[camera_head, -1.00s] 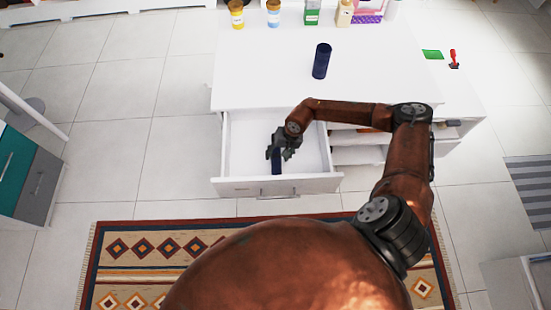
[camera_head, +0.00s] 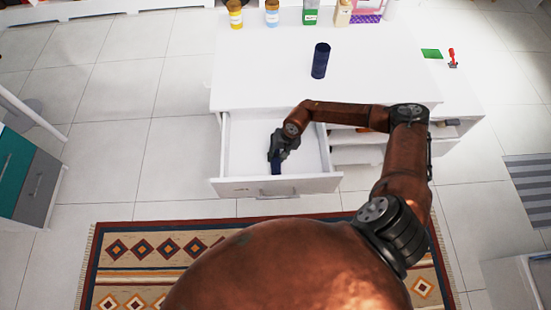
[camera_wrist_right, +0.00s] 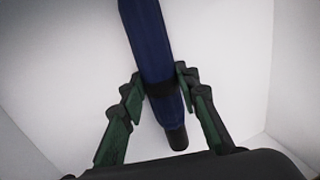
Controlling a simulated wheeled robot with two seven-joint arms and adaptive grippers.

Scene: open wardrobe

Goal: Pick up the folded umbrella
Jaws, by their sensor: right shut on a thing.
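The folded umbrella (camera_wrist_right: 150,50) is dark blue with a black band and a black end. It lies in the open white drawer (camera_head: 238,150), and in the head view only a short blue part (camera_head: 277,167) shows below my gripper. My right gripper (camera_head: 277,156) is inside the drawer. In the right wrist view its two fingers (camera_wrist_right: 163,88) are on either side of the umbrella at the black band, shut on it. My left gripper is not in view.
Several bottles, such as a yellow one (camera_head: 235,14), stand at the back. Open shelves (camera_head: 355,154) are right of the drawer. A patterned rug (camera_head: 130,250) lies in front.

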